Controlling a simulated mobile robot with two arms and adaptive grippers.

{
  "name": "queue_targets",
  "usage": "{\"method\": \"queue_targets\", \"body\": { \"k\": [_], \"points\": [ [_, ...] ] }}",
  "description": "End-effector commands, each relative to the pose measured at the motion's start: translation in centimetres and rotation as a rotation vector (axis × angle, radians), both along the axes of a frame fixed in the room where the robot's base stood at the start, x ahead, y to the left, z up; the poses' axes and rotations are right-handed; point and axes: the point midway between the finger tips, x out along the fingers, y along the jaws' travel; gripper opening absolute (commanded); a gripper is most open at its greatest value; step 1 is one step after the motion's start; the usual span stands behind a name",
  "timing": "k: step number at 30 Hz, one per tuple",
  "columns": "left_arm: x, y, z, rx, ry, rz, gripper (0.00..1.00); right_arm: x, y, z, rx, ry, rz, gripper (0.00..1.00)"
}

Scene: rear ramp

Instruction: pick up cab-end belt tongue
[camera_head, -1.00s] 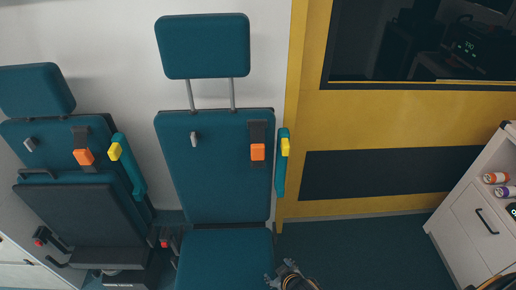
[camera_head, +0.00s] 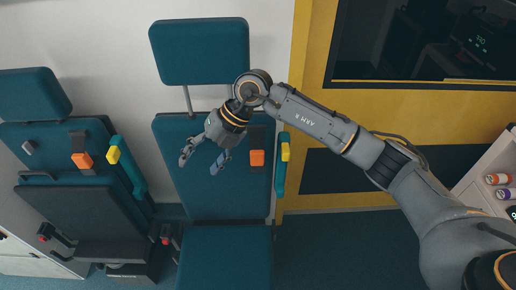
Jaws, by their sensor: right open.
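Two teal seats stand against the wall. A small grey belt tongue (camera_head: 29,147) shows on the left seat's backrest. A similar grey tongue on the middle seat's backrest (camera_head: 195,203) is now hidden behind or lost against my right gripper. I cannot tell from the picture which seat is the cab-end one. My right gripper (camera_head: 199,167) is in front of the middle backrest, fingers apart and pointing down, with nothing visible between them. I cannot tell whether it touches the backrest. My left gripper is not in view.
Orange buckles on dark straps sit on the left seat (camera_head: 82,160) and middle seat (camera_head: 257,158), the latter just right of my gripper. Teal armrests (camera_head: 131,170) (camera_head: 280,175) carry yellow parts. A yellow door (camera_head: 440,110) and white cabinet (camera_head: 475,185) lie right, behind my arm.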

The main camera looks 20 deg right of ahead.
Motion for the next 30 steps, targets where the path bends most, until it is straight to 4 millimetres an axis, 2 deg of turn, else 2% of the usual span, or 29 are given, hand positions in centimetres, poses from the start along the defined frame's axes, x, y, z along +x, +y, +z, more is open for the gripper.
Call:
{"method": "queue_targets", "body": {
  "k": [1, 3, 6, 9, 14, 24, 30],
  "points": [
    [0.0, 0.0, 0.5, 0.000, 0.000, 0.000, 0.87, 1.1, -2.9, 1.2, -0.150, -0.043, -0.023, 0.66],
    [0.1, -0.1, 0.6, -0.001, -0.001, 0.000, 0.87, 2.4, -6.7, 1.9, -0.327, -0.072, -0.078, 0.66],
    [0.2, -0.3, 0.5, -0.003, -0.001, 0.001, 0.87, 3.7, -11.2, 2.8, -0.510, -0.076, -0.166, 0.66],
    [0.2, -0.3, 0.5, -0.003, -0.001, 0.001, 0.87, 4.4, -14.0, 3.6, -0.614, -0.073, -0.228, 0.66],
    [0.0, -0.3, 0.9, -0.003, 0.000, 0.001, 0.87, 4.7, -15.4, 3.2, -0.664, -0.063, -0.258, 0.66],
    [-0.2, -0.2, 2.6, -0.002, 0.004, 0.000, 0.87, 5.5, -15.5, -3.0, -0.660, -0.061, -0.255, 0.66],
    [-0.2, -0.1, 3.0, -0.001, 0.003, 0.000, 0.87, 5.8, -15.5, -4.6, -0.658, -0.066, -0.254, 0.66]
  ]
}}
